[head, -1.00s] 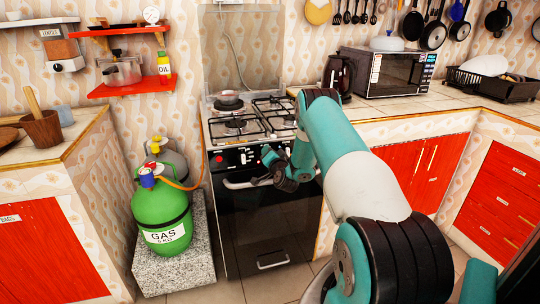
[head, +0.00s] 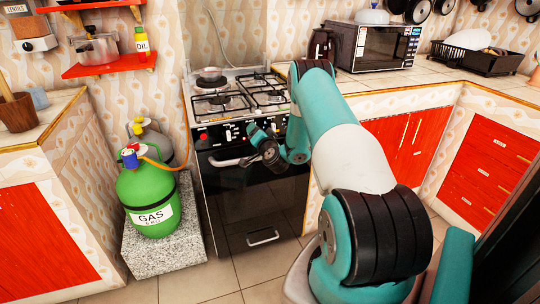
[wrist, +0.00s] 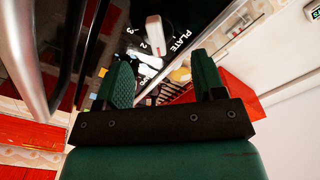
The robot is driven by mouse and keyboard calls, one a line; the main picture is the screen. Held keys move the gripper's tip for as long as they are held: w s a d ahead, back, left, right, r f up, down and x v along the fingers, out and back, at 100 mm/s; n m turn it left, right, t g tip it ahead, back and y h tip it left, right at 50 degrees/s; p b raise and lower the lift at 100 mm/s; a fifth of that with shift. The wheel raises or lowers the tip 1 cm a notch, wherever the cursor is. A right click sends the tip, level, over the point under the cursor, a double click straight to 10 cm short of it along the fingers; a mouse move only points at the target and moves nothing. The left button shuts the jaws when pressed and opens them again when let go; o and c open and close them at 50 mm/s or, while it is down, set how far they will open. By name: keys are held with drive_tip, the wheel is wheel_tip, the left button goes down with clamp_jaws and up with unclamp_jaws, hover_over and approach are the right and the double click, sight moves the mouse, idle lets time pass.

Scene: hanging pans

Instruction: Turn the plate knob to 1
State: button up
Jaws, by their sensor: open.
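The plate knob (wrist: 153,29) shows in the wrist view as a white bar-shaped knob with a reddish mark, on a black panel beside the word PLATE and the digits 3 and 2. My gripper (wrist: 163,76) is open, its two green fingers apart with nothing held between them. The knob lies beyond the fingertips, near the middle of the gap and apart from them. In the head view my gripper (head: 254,129) is in front of the stove's (head: 253,199) control panel and hides part of it. I cannot make out the plate knob there.
A silver oven handle (wrist: 28,60) is close on the left in the wrist view. The burners (head: 240,97) are above the panel. A green gas cylinder (head: 148,190) stands left of the stove, with an orange hose. Red cabinets (head: 410,145) are on the right.

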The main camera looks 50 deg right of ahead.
drive_tip(key=b+v, duration=1.4)
drive_tip(key=b, duration=0.6)
drive_tip(key=shift+s+b, duration=0.2)
drive_tip(key=shift+b, duration=0.15)
